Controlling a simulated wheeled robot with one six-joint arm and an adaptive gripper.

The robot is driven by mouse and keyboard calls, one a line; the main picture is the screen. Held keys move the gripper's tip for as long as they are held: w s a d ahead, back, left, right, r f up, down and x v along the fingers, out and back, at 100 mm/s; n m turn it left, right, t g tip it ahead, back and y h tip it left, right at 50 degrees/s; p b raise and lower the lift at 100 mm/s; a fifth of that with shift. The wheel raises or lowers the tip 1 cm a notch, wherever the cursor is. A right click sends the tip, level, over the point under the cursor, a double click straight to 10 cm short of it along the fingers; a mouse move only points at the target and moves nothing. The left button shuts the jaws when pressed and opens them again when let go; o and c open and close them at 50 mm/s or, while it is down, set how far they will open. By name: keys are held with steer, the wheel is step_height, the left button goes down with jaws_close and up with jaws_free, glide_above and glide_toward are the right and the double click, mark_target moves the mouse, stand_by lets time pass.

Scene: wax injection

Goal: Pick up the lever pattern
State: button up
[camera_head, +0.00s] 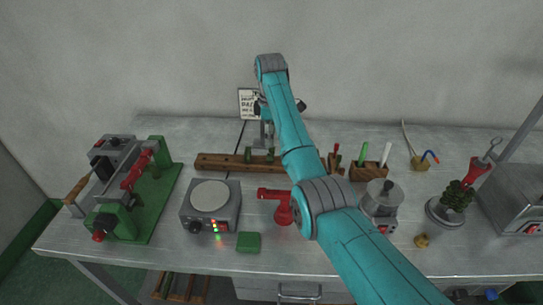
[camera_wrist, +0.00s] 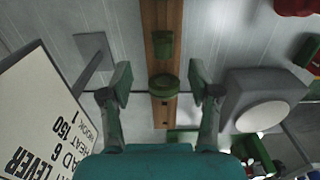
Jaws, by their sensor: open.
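Small green wax pieces stand on a long wooden rack (camera_head: 222,161); one (camera_head: 248,154) is left of my arm and another (camera_head: 270,157) is beside it. I cannot tell from their shapes which is the lever pattern. In the wrist view, the rack (camera_wrist: 160,20) runs between the fingers of my gripper (camera_wrist: 160,80). My gripper is open, with a round green piece (camera_wrist: 163,88) between the fingertips in the picture, apart from both. Another green piece (camera_wrist: 163,44) stands farther along the rack. In the head view my arm partly hides the gripper and rack.
A card (camera_wrist: 35,120) reading "LEVER" stands close to the gripper. A hotplate (camera_head: 210,205), a green block (camera_head: 248,242) and a red clamp-like tool (camera_head: 283,213) are in front of the rack. A green-based press (camera_head: 125,190) stands left. A wooden tool holder (camera_head: 368,171) stands right.

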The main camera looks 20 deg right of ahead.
mark_target(271, 154)
steer(key=f, duration=0.8)
steer(key=shift+s+f, duration=0.15)
steer(key=shift+s, duration=0.05)
steer(key=c, duration=1.1)
